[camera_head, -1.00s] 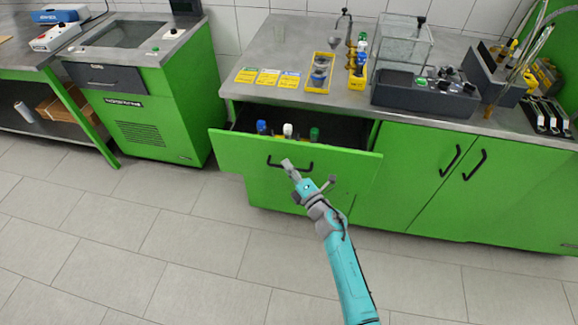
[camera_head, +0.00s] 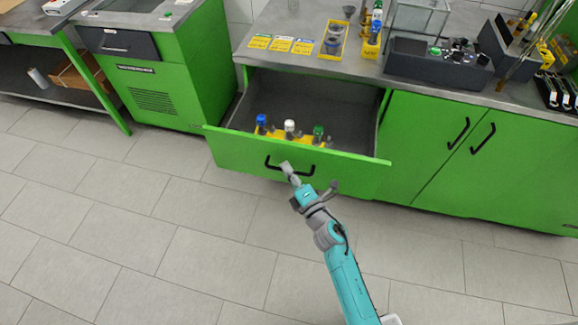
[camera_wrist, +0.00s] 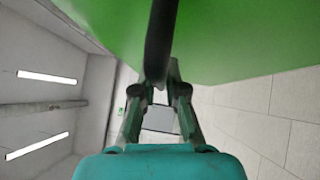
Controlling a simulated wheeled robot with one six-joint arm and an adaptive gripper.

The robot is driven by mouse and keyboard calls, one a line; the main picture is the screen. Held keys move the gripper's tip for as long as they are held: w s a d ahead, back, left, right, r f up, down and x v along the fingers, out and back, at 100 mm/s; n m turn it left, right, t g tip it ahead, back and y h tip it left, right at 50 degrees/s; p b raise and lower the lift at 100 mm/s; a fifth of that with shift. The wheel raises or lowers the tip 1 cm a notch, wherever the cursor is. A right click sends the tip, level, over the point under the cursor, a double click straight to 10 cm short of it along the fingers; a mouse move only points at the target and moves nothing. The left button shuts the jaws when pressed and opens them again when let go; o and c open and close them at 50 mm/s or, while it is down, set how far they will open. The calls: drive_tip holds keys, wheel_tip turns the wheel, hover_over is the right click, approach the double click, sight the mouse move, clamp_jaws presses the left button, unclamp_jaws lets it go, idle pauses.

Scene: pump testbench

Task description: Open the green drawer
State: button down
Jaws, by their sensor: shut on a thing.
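The green drawer (camera_head: 225,147) is pulled far out of the bench in the head view. Its grey inside shows, with a yellow holder (camera_head: 296,137) and bottles with blue, white and green caps near its front. The black handle (camera_head: 308,174) is on the drawer's front. My gripper (camera_head: 287,168) is at the handle's left half and shut on it. In the wrist view, my gripper's fingers (camera_wrist: 160,85) close around the dark handle (camera_wrist: 160,40), with the green front (camera_wrist: 235,35) behind it. The exact finger contact is partly hidden by the handle.
The worktop (camera_head: 270,45) above holds yellow cards, yellow bins (camera_head: 334,38) and a dark control box (camera_head: 437,60). Closed green doors (camera_head: 430,150) are to the right. A green cabinet (camera_head: 170,85) stands left. The tiled floor (camera_head: 190,240) before the drawer is clear.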

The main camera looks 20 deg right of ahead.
drive_tip(key=c, duration=1.2)
unclamp_jaws()
drive_tip(key=v, duration=1.2)
drive_tip(key=shift+s, duration=0.1)
drive_tip(key=s+r+m+g+h, duration=0.1)
drive_tip(key=s+r+m, duration=0.2)
drive_tip(key=s+m, duration=0.4)
drive_tip(key=s+d+r+m+g+h, duration=0.1)
drive_tip(key=s+r+m, duration=0.3)
drive_tip(key=s+m, duration=0.4)
drive_tip(key=s+d+r+m+g+h, duration=0.1)
drive_tip(key=s+m, duration=0.6)
drive_tip(key=s, duration=1)
wheel_tip(320, 180, up, 3)
drive_tip(key=shift+r+m+g+h, duration=0.1)
drive_tip(key=shift+m+g+h, duration=0.3)
drive_tip(key=shift+h, duration=0.8)
